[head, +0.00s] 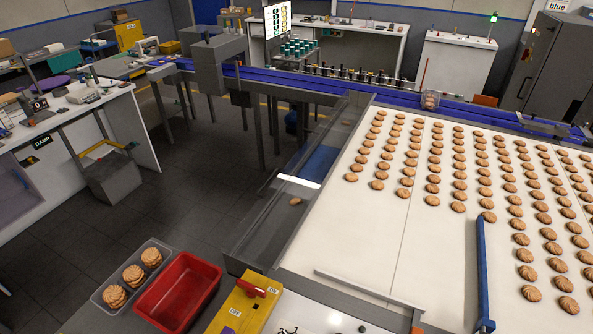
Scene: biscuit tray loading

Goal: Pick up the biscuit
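Many round golden-brown biscuits lie in rows on the wide white belt (335,250) at the right. The front-left biscuit (351,177) of the rows lies near the belt's left side. A single biscuit (295,201) lies apart on the dark grey channel left of the belt. A clear grey tray (165,246) at the lower left holds stacked biscuits (133,275). A red tray (181,291) beside it looks empty. My gripper is not in this view.
A yellow control box (240,308) with a red handle stands in front of the belt. A blue conveyor (330,88) runs along the back. The dark floor (190,185) at the left is clear.

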